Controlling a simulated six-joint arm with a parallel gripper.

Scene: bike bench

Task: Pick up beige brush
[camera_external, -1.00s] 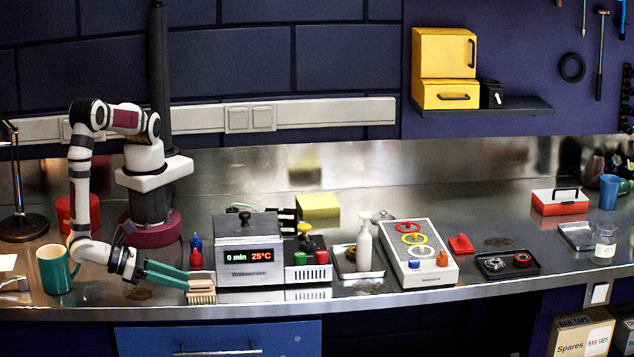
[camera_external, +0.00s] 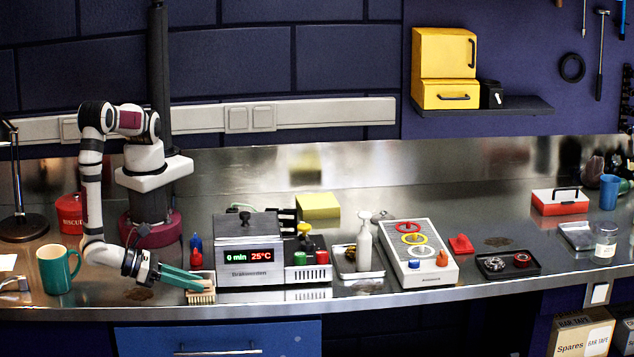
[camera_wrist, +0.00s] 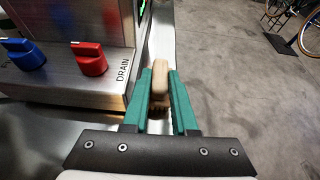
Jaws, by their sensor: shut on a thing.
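The beige brush (camera_external: 201,291) is at the front edge of the bench, just left of the grey heater box. Its bristles point down and seem to be at or just above the bench surface; I cannot tell if they touch. My gripper (camera_external: 200,283) has long green fingers that reach right and are shut on the brush. In the wrist view the brush (camera_wrist: 160,82) sits between the tips of my green fingers (camera_wrist: 160,95), with some bristles showing below. The fingers hide part of its body.
The grey heater box (camera_external: 248,255) with a lit display stands right of the brush. Blue and red knobs (camera_wrist: 88,57) are close to my fingers. A green mug (camera_external: 57,268) stands at left. The bench's front edge (camera_external: 300,308) is close to the brush.

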